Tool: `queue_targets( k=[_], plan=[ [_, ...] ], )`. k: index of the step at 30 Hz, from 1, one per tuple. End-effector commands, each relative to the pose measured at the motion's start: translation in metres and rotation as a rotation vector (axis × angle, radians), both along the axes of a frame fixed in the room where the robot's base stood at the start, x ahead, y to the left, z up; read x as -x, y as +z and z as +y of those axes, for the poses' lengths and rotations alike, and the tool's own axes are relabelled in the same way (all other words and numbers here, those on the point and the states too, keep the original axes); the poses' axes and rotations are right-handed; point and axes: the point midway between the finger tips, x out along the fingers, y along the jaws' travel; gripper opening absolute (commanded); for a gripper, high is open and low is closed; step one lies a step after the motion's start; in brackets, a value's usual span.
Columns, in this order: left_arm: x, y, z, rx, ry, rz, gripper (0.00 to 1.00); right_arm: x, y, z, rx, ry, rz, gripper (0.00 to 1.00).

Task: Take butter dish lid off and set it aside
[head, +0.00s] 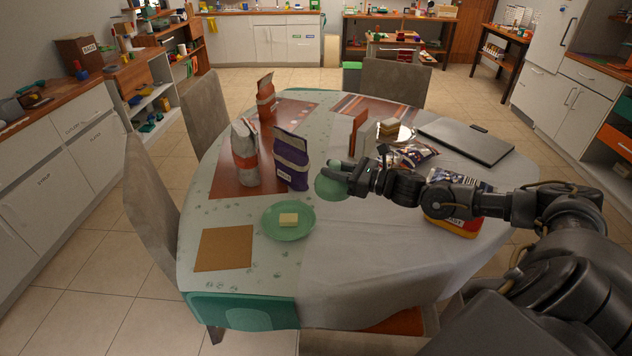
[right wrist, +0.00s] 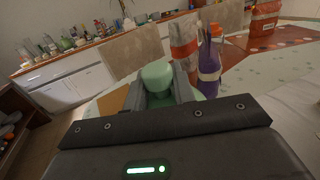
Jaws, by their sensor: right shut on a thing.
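The butter dish base is a green plate (head: 269,222) on the table, with a pale yellow block of butter (head: 289,219) uncovered on it. The green butter dish lid (head: 330,187) is in my right gripper (head: 343,176), to the right of and behind the plate. In the right wrist view the lid (right wrist: 157,76) sits between the two dark fingers (right wrist: 167,92), which are shut on it. I cannot tell whether the lid's lower edge touches the table. My left gripper is in neither view.
A purple bag (head: 291,160) and a grey-and-orange bag (head: 245,157) stand left of the lid. A closed laptop (head: 466,139) lies at the back right. A brown mat (head: 224,249) lies left of the plate. The white cloth (head: 350,250) in front is mostly clear.

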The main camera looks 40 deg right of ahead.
Motion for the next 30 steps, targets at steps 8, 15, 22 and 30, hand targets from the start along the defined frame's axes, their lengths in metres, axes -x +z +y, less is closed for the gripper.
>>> queue_targets(
  k=[8, 15, 22, 30],
  plan=[
    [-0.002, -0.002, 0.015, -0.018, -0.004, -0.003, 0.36, 0.006, 0.006, -0.009, -0.001, 0.002, -0.001, 0.0],
    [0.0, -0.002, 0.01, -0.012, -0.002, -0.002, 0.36, 0.006, 0.006, -0.009, -0.002, 0.002, -0.001, 0.0],
    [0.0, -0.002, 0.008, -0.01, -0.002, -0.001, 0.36, 0.01, -0.009, 0.036, -0.008, 0.066, -0.001, 0.0],
    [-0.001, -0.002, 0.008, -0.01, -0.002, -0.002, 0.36, 0.042, -0.032, 0.135, -0.008, 0.259, -0.001, 0.0]
  ],
)
